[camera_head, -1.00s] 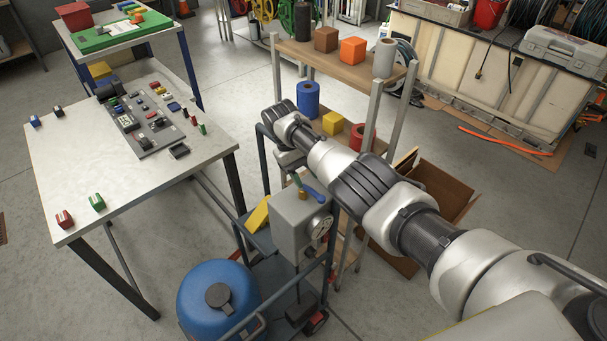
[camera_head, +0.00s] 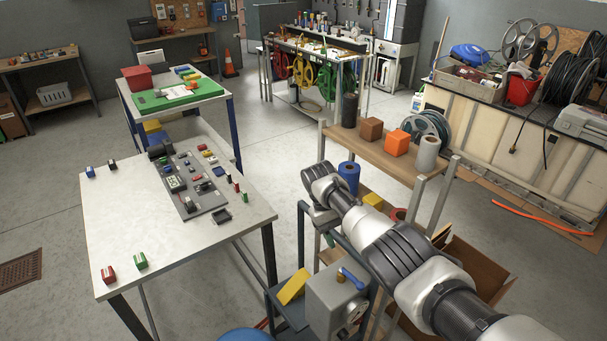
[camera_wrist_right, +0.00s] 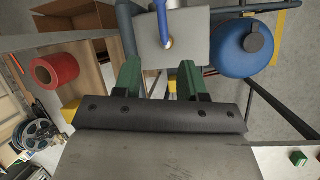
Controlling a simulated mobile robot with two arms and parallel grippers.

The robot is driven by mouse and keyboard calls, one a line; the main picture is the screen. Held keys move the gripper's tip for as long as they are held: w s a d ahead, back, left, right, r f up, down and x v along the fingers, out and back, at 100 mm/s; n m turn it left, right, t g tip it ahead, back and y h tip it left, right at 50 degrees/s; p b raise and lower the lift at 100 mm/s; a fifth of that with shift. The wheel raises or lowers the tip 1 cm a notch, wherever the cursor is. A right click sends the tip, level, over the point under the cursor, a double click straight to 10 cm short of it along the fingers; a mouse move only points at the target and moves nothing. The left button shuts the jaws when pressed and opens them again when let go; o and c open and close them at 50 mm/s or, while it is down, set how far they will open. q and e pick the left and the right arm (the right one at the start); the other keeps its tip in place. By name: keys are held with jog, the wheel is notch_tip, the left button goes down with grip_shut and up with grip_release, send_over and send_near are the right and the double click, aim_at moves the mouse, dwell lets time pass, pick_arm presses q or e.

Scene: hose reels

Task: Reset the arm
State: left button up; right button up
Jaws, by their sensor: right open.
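My right arm comes in from the lower right in the head view and reaches over the trolley and beside the wooden shelf. My right gripper (camera_head: 328,236) hangs down at the arm's end and is mostly hidden there by the wrist. In the right wrist view my right gripper (camera_wrist_right: 160,82) shows two green fingers standing apart, with nothing held between them. Ahead of the fingers is the grey box (camera_wrist_right: 180,42) with a blue lever. The same grey box (camera_head: 335,300) stands on the trolley in the head view. My left gripper is not in view.
A white table (camera_head: 120,230) with a grey parts board (camera_head: 195,190) stands at left. The wooden shelf (camera_head: 375,150) with blocks and rolls is close to my right arm. A blue tank (camera_wrist_right: 243,45) is beside the grey box.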

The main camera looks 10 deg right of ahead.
jog(key=shift+n+t+y, duration=0.6)
jog(key=shift+n+t, duration=0.2)
jog(key=s+a+f, duration=0.1)
jog(key=s+f, duration=0.1)
jog(key=f, duration=0.1)
jog(key=s+a+f, duration=0.2)
jog(key=f, duration=0.1)
jog(key=s+a+f, duration=0.1)
jog(key=s+f, duration=0.1)
jog(key=f, duration=0.1)
jog(key=shift+s+a+f, duration=0.1)
jog(key=shift+a+f, duration=0.2)
jog(key=shift+a, duration=0.1)
jog(key=s+f+t+y, duration=0.15)
jog(key=s+t, duration=0.25)
jog(key=s, duration=1.5)
jog(key=s+d+r+m+t, duration=0.15)
jog(key=s+d+r, duration=0.25)
jog(key=s+r, duration=0.6)
jog(key=s+f+b, duration=0.3)
jog(key=f+b, duration=0.6)
jog(key=f, duration=2.9)
jog(key=s+d+f+g+b, duration=0.2)
jog(key=s+f+b, duration=0.3)
jog(key=s+f, duration=1)
notch_tip(320, 180, down, 4)
jog(key=shift+s+d+f+n, duration=0.2)
jog(key=shift+d+n, duration=0.15)
